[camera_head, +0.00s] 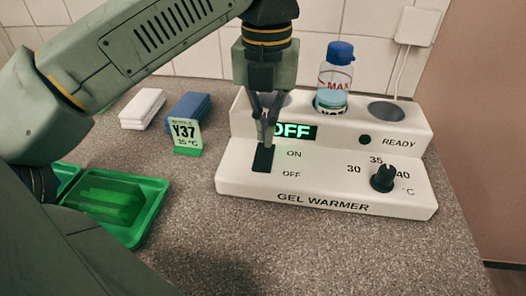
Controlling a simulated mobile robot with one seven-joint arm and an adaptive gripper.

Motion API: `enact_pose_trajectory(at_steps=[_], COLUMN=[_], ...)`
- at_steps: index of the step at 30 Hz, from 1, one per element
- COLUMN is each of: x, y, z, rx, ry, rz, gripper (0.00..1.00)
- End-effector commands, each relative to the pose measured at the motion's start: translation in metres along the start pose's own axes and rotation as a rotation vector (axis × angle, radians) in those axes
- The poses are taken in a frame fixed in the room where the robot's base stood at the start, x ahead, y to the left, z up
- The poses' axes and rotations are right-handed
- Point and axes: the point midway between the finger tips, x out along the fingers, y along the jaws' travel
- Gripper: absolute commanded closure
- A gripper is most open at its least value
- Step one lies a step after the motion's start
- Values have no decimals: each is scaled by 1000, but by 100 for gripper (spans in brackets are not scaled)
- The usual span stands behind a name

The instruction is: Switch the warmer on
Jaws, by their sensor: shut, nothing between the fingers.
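The white gel warmer (236,183) stands on the counter in the head view. Its display (298,131) reads OFF in green. A black switch (263,158) sits on its front left, beside the printed words ON and OFF. My gripper (267,141) is shut and empty, pointing down directly over the switch. Its fingertips overlap the upper part of the switch; I cannot tell whether they touch it. The ready lamp (365,140) is dark. A black temperature knob (383,178) sits at the right between the printed temperatures.
A blue-capped bottle (335,75) stands in one of the warmer's wells; the right well (387,111) is empty. A card (186,134) reads Y37, 35 °C. A green tray (150,215), white block (142,108) and blue block (190,107) are left. The front counter is clear.

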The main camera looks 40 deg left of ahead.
Motion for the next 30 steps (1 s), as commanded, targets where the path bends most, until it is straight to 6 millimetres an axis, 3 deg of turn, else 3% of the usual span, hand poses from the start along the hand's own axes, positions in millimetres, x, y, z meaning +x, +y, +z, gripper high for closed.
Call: enact_pose_trajectory(at_steps=[30], x=[16], y=[0], z=[0], rx=[0], ry=[0], rz=[0], gripper=[100])
